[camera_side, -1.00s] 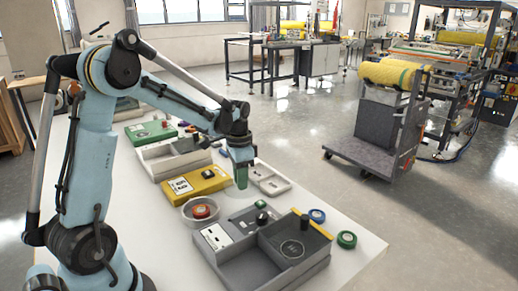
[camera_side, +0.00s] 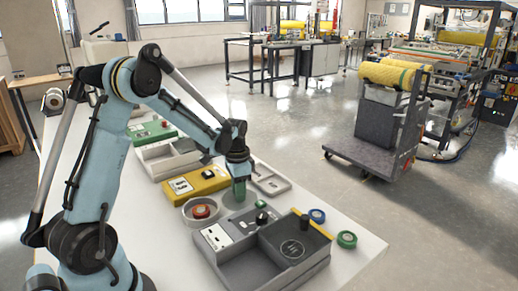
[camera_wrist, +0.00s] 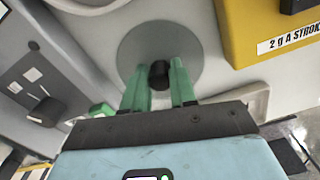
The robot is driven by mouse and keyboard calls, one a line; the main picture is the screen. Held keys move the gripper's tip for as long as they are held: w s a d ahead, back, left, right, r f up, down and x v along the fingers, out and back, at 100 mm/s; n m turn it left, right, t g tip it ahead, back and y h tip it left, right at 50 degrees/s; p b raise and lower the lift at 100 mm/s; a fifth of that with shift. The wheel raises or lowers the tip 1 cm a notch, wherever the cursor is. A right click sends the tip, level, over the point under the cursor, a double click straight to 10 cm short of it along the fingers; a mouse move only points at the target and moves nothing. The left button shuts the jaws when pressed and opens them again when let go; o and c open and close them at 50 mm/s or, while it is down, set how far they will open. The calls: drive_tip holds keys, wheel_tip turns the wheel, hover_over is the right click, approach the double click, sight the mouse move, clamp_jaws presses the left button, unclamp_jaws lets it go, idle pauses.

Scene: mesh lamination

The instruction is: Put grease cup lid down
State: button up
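The grease cup lid is a flat grey disc with a dark knob. In the wrist view the lid (camera_wrist: 190,45) lies below my gripper (camera_wrist: 160,68), whose green fingers stand on either side of the knob and appear closed on it. In the side view my gripper (camera_side: 240,200) points straight down over the lid (camera_side: 228,204), which looks level at the white tabletop; any small gap under it cannot be seen. The round pale grease cup (camera_side: 187,212), with a red-orange thing inside, stands just left of the lid, apart from my fingers.
A yellow box (camera_side: 183,186) lies behind the cup, and a pale tray (camera_side: 283,187) is behind right of the lid. A grey divided tray (camera_side: 245,275) with a dark knob stands close in front. Blue (camera_side: 317,215) and green (camera_side: 347,239) tape rolls lie at right.

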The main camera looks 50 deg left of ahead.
drive_tip(key=o, duration=0.4)
drive_tip(key=shift+c, duration=0.2)
wheel_tip(320, 180, up, 12)
drive_tip(key=s+d+n+t, duration=0.1)
drive_tip(key=s+d+t, duration=0.2)
drive_tip(key=d, duration=0.5)
drive_tip(key=s+d+r+n+t, duration=0.1)
drive_tip(key=s+d+t, duration=0.3)
drive_tip(key=d, duration=0.5)
drive_tip(key=shift+s+d+n, duration=0.25)
drive_tip(key=shift+s+n, duration=0.25)
drive_tip(key=shift+s, duration=0.7)
drive_tip(key=shift+r, duration=0.1)
